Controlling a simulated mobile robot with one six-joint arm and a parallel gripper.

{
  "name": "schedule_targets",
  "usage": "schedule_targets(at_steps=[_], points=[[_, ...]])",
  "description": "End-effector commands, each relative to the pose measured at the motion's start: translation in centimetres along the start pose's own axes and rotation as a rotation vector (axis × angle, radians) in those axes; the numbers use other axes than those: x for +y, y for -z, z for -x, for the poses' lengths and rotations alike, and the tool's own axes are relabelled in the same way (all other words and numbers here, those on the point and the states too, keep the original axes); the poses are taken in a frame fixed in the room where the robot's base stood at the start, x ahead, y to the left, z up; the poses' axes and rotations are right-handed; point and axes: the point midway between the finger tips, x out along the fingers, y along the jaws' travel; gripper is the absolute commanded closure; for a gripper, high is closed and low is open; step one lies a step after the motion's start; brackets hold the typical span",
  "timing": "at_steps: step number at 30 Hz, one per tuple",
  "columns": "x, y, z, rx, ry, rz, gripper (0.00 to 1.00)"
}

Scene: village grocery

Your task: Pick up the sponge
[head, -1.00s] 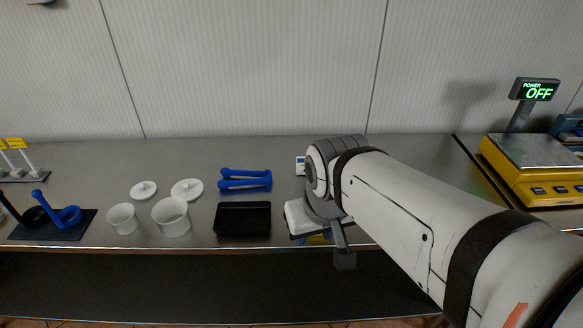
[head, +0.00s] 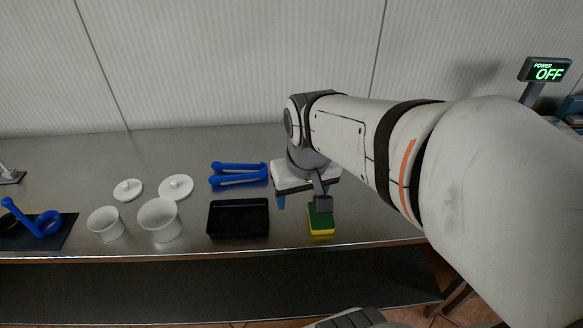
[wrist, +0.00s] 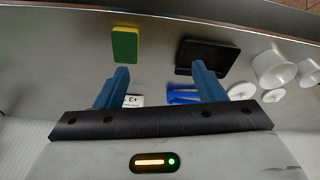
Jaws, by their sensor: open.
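The sponge (head: 321,221) is green on top with a yellow layer below. It lies on the steel counter near the front edge, right of the black tray. In the wrist view the sponge (wrist: 125,44) lies beyond the left finger's tip, apart from it. My gripper (wrist: 162,75) is open and empty, its two blue fingers spread wide. In the head view my gripper (head: 309,197) hangs over the counter just behind the sponge, with part of the wrist overlapping the sponge's top edge.
A black tray (head: 238,218) stands left of the sponge, with blue tongs (head: 238,174) behind it. White pots (head: 160,220) and lids (head: 176,187) are further left. The counter right of the sponge is clear.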

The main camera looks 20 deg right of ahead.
Motion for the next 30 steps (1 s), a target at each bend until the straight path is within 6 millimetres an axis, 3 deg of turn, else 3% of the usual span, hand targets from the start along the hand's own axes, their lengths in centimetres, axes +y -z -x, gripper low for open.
schedule_targets(at_steps=[1, 3, 7, 12, 18, 30], points=[[1.0, 0.9, -2.3, -0.033, -0.006, -0.029, 0.33], [2.4, 2.2, -4.6, -0.071, -0.012, -0.066, 0.27], [5.1, 4.2, -8.8, -0.134, -0.019, -0.126, 0.16], [8.0, 5.6, -13.2, -0.192, -0.020, -0.186, 0.15], [9.5, 6.0, -15.5, -0.220, -0.019, -0.214, 0.15], [9.6, 5.6, -19.9, -0.224, -0.018, -0.215, 0.15]])
